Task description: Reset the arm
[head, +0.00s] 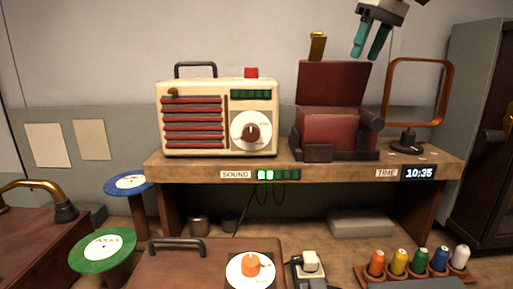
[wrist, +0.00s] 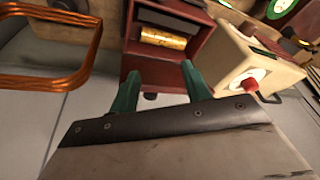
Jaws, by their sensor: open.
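My gripper (head: 371,43) is at the top right of the head view, high in front of the wall. It is up and to the right of the dark red box (head: 333,82), whose lid stands raised on the shelf. The two teal fingers are apart with nothing between them. In the wrist view my gripper (wrist: 160,82) also shows open and empty, with the dark red box (wrist: 203,40) beyond the fingertips. A gold cylinder (wrist: 163,39) lies inside the box there.
A cream radio (head: 216,117) with a red button stands left of the box on the wooden shelf (head: 210,174). A copper loop (head: 448,93) stands to the right, near a grey cabinet (head: 470,75). Several coloured spools (head: 421,261) stand below.

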